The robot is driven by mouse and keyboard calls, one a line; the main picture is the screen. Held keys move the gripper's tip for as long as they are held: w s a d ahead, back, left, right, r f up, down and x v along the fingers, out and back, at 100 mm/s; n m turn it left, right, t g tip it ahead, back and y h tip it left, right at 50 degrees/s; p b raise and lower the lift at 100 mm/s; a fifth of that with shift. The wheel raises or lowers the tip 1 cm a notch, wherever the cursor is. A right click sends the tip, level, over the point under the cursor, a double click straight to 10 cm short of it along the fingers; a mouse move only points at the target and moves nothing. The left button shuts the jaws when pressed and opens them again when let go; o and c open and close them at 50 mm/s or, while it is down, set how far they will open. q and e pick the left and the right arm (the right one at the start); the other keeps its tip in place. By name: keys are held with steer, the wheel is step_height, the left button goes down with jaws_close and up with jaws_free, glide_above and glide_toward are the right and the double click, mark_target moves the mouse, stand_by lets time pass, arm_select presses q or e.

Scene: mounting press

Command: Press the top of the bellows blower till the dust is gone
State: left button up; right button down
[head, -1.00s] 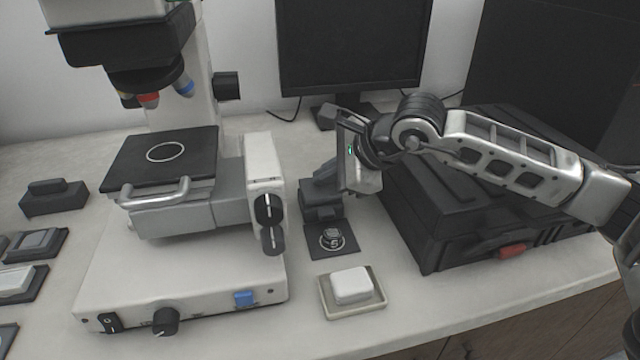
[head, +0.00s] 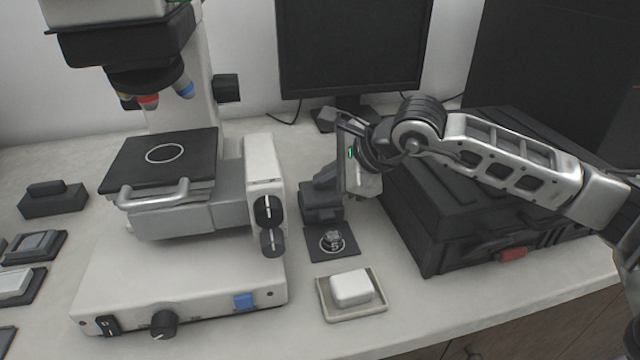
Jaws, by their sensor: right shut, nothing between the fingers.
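My right gripper (head: 326,180) reaches in from the right, with its dark fingers pointing down and left. It is shut with nothing between the fingers. Its fingertips are over a dark block (head: 320,212) that appears to be the bellows blower. Fingers and block are both dark, so I cannot tell whether they touch. The block's top is partly hidden by the gripper. In front of it lies a dark square mat (head: 350,250) with a small round metallic piece (head: 333,240) on it. Dust is too small to make out. My left gripper is not in view.
A large white microscope (head: 180,280) stands to the left. A black case (head: 450,230) with a red latch is close on the right. A shallow tray (head: 352,314) with a white block (head: 352,288) sits in front. A monitor (head: 350,45) stands behind.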

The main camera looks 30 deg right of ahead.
mark_target(326, 192)
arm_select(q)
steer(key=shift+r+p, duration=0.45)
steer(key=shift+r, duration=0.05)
arm_select(e)
steer(key=shift+r, duration=1)
